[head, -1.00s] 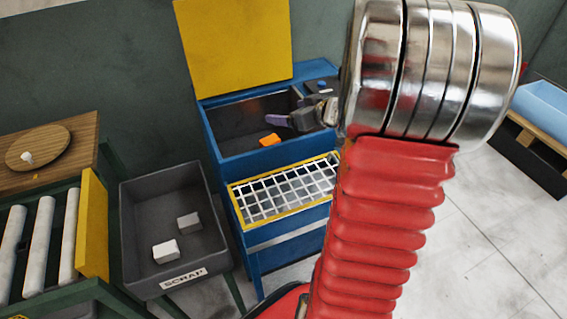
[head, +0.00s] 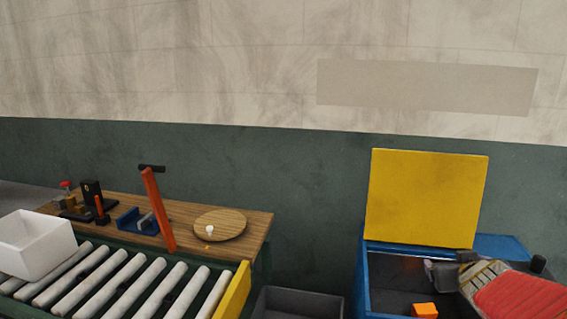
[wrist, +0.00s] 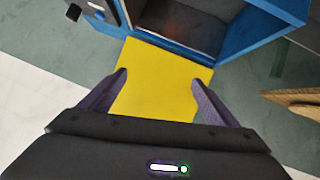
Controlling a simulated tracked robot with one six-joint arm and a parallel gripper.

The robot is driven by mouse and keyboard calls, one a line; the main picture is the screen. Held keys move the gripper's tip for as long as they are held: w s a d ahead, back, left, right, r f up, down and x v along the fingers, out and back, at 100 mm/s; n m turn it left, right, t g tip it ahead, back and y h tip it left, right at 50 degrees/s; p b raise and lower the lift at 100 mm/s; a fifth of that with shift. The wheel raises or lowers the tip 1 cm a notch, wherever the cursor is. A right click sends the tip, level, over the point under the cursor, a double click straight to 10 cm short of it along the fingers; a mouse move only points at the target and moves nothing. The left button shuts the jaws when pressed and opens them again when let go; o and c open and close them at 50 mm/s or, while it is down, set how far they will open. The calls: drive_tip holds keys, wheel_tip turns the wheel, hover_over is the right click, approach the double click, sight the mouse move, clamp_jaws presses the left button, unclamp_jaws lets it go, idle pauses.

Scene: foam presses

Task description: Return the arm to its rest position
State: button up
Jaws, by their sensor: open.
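My arm shows as a red sleeve at the lower right of the head view. Its end, my gripper (head: 440,272), is above the blue bin (head: 362,283) near the base of the raised yellow lid (head: 428,198). In the wrist view my gripper (wrist: 161,83) has its two purple fingers spread wide with nothing between them. The yellow lid (wrist: 165,100) shows beyond and between the fingers, with the blue bin (wrist: 262,38) above it in the picture. An orange block (head: 424,310) lies inside the blue bin.
A wooden bench (head: 262,222) with a round board (head: 220,224), an orange lever (head: 157,205) and small fixtures stands left. In front are a roller conveyor (head: 130,283) and a white box (head: 36,245). A dark grey bin (head: 290,302) sits between conveyor and blue bin.

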drive_tip(key=s+a+f+g+y, duration=0.1)
drive_tip(key=s+a+g+y, duration=0.1)
drive_tip(key=s+a, duration=0.8)
drive_tip(key=s+a+f+n+g+y, duration=0.1)
drive_tip(key=s+a+f+g+y, duration=0.1)
drive_tip(key=s+a, duration=0.8)
drive_tip(key=a+g+y, duration=0.1)
drive_tip(key=a, duration=0.4)
drive_tip(key=shift+s+a+n, duration=0.2)
drive_tip(key=shift+a+n, duration=0.1)
drive_tip(key=shift+a, duration=0.05)
